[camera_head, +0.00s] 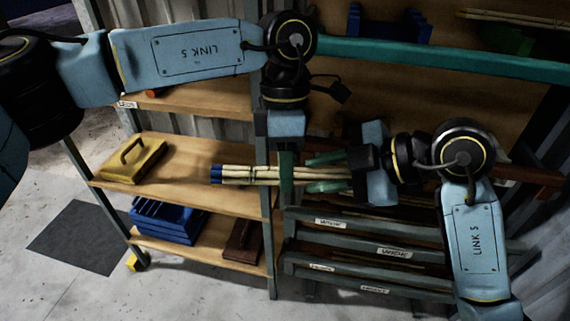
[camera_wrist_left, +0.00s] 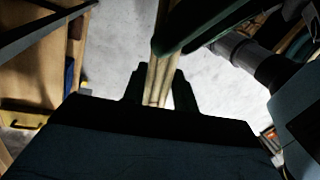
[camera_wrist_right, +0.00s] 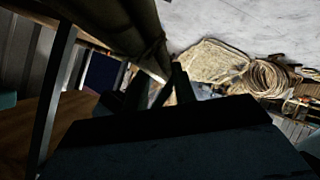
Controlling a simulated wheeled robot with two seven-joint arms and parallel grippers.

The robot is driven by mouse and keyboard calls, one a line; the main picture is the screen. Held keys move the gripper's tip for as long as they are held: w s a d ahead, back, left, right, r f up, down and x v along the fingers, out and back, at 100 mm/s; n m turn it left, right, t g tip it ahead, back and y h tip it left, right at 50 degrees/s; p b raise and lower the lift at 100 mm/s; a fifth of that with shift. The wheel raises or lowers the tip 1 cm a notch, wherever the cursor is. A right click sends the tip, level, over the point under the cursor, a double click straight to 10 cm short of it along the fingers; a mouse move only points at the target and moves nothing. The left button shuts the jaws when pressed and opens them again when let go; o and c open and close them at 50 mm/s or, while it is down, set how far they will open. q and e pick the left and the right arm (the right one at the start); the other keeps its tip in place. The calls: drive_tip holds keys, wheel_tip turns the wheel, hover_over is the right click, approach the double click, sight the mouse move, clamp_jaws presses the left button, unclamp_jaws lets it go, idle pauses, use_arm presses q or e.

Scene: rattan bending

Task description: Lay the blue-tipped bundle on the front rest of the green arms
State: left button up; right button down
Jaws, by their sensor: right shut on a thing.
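The blue-tipped bundle (camera_head: 250,175) of pale rods lies level across the middle of the head view, its blue end to the left. Green rounded arms (camera_head: 325,187) show beside its right part; I cannot tell whether it touches them. My right gripper (camera_head: 352,168) comes in from the right and is shut on the bundle's right part, which is dark in the right wrist view (camera_wrist_right: 145,40). My left gripper (camera_wrist_left: 157,88) points down over the bundle. In the left wrist view its fingers stand on either side of the rods, with a sliver of floor showing at one side.
A wooden shelf unit (camera_head: 190,197) stands at left with a yellow handled block (camera_head: 133,160) and blue bins (camera_head: 168,221). A grey labelled rack (camera_head: 370,268) stands below the bundle. A teal beam (camera_head: 430,60) crosses behind. Open floor lies at lower left.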

drive_tip(key=c, duration=1)
unclamp_jaws()
drive_tip(key=shift+c, duration=0.2)
